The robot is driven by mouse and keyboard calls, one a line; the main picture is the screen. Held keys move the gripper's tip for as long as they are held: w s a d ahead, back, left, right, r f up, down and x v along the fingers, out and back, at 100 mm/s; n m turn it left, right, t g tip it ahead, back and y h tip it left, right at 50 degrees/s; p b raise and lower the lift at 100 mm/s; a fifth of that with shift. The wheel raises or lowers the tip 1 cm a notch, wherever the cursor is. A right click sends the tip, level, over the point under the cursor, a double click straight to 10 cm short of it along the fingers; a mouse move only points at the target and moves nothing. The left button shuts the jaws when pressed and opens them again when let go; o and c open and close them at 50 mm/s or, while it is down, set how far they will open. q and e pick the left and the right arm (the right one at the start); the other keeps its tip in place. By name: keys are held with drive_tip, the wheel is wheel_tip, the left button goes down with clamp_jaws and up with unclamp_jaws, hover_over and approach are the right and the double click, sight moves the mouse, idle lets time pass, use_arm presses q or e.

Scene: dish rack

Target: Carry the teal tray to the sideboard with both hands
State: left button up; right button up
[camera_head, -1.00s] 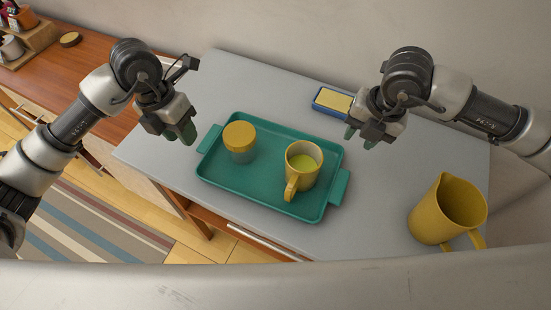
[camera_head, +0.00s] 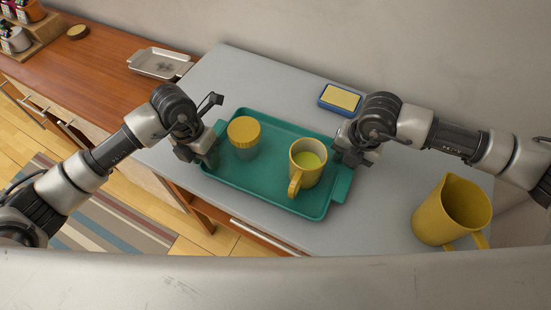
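The teal tray (camera_head: 265,189) lies flat on the grey counter. It carries a jar with a yellow lid (camera_head: 244,137) on its left part and a yellow mug (camera_head: 306,165) with yellow-green contents on its right part. My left gripper (camera_head: 208,160) is down at the tray's left end and covers the left handle. My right gripper (camera_head: 346,160) is down at the tray's right end, beside the upper part of the right handle. The fingertips of both grippers are mostly hidden by their own bodies, so I cannot see whether either grips the tray.
A yellow pitcher (camera_head: 435,215) stands at the right of the grey counter (camera_head: 385,228). A blue-and-yellow sponge holder (camera_head: 340,97) lies behind the tray. The wooden sideboard (camera_head: 105,75) at the left bears a metal dish (camera_head: 160,64), a round lid (camera_head: 77,32) and a jar rack; its middle is partly clear.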

use_arm(q)
drive_tip(key=shift+c, duration=0.3)
use_arm(e)
drive_tip(key=shift+c, duration=0.3)
use_arm(q)
clamp_jaws()
use_arm(e)
clamp_jaws()
use_arm(q)
drive_tip(key=shift+r, duration=0.15)
use_arm(e)
drive_tip(key=shift+w+r, duration=0.1)
drive_tip(key=shift+r, duration=0.05)
